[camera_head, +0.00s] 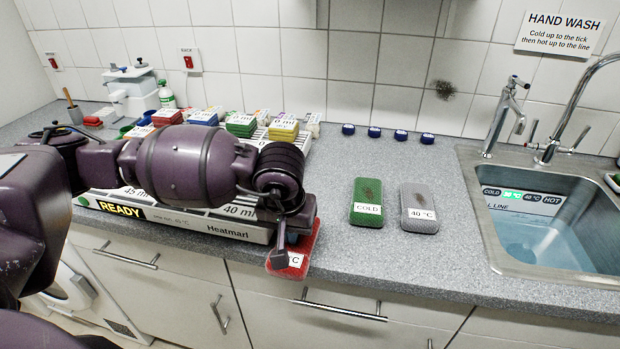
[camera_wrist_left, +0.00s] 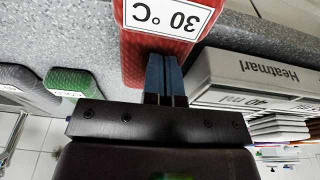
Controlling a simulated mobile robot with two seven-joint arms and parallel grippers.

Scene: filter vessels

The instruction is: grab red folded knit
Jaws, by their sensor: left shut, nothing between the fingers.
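The red folded knit (camera_head: 303,246) lies at the counter's front edge, just right of the white tray. In the left wrist view the red knit (camera_wrist_left: 136,50) fills the top middle, with a white "30 °C" label on it. My left gripper (camera_head: 279,258) points down over the knit and hides part of it. In the left wrist view its blue fingertips (camera_wrist_left: 165,62) are together over the knit's near part, with nothing between them. Whether they touch it I cannot tell. My right gripper is not in view.
The white Heatmari tray (camera_head: 190,222) stands close left of the knit, holding coloured stacks. A green "COLD" pad (camera_head: 367,190) and a grey "40 °C" pad (camera_head: 419,197) lie to the right. Beyond them is a sink (camera_head: 478,215). The counter between knit and pads is clear.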

